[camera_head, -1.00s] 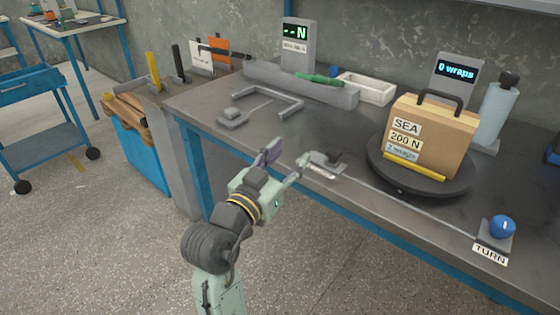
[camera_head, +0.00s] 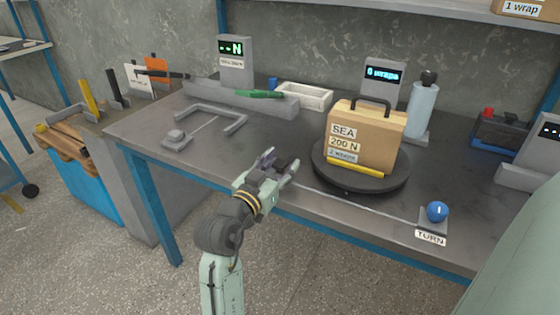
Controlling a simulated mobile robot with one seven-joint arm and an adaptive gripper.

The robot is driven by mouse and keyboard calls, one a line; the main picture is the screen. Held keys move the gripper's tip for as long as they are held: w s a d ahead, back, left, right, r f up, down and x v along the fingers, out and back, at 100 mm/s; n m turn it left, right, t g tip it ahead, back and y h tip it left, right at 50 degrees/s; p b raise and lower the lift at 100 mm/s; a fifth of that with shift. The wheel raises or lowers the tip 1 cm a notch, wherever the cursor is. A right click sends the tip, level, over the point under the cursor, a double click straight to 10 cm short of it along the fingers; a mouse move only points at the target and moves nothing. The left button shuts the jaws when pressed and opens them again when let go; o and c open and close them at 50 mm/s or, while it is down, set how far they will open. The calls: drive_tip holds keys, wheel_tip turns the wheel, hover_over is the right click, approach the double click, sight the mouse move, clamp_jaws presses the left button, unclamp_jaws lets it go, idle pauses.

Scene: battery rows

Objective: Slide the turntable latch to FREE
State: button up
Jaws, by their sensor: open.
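The turntable is a dark round disc (camera_head: 365,187) on the workbench. A tan case (camera_head: 380,135) with a dark handle stands on it, labelled SEA and 200 N. A yellow bar (camera_head: 355,168) lies along the case's front foot. My gripper (camera_head: 282,160) is open at the bench's front edge, left of the turntable. Its fingers point up and away from me. The latch is not clearly visible now; my gripper covers the area where it sits. I cannot tell its position or whether the fingers touch it.
A blue knob (camera_head: 437,211) labelled TURN stands at the front right. A display (camera_head: 384,75) reads 0 wraps beside a pale roll (camera_head: 422,108). A grey U-shaped frame (camera_head: 215,118) lies at left. A white tray (camera_head: 303,96) stands behind. Bare bench lies between frame and gripper.

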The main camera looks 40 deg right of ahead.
clamp_jaws()
idle(0.7)
